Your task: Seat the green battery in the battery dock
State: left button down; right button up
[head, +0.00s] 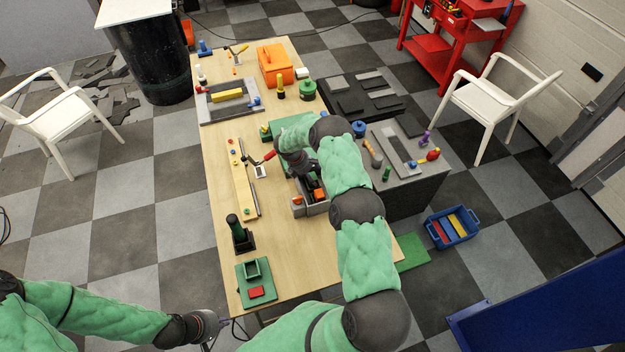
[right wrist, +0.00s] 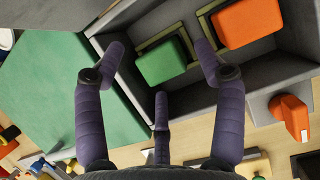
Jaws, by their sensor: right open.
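The green battery, a green block (right wrist: 162,62), sits in a framed slot of a grey box in the right wrist view. My right gripper (right wrist: 160,42) is open above it, with its fingers spread around the block and not closed on it. In the head view my right gripper (head: 304,178) is over the grey box (head: 318,209), and the hand and arm hide the green block. A green base with a square open holder (head: 252,268) and a red block stands at the table's near end; it looks like the battery dock, but I cannot be sure. My left gripper (head: 216,322) is off the table, its jaws unclear.
An orange block (right wrist: 247,22) sits in the neighbouring slot, and an orange handle-like part (right wrist: 291,114) is at the box's side. Bare table lies between box and green base.

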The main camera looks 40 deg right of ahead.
jog(key=shift+f, duration=0.1)
jog(key=c, duration=1.4)
jog(key=shift+r, duration=0.2)
jog(key=shift+d+r, duration=0.1)
jog(key=shift+r, duration=0.5)
jog(key=s+a+r+b, duration=0.1)
jog(key=s+a+r, duration=0.2)
jog(key=s+a+r+b, duration=0.2)
jog(key=s+r, duration=0.2)
jog(key=s+a+r+b, duration=0.1)
jog(key=s+a+r, duration=0.2)
jog(key=s+r, duration=0.1)
jog(key=shift+s+a+r, duration=0.15)
jog(key=shift+a+r, duration=0.1)
jog(key=shift+a, duration=0.05)
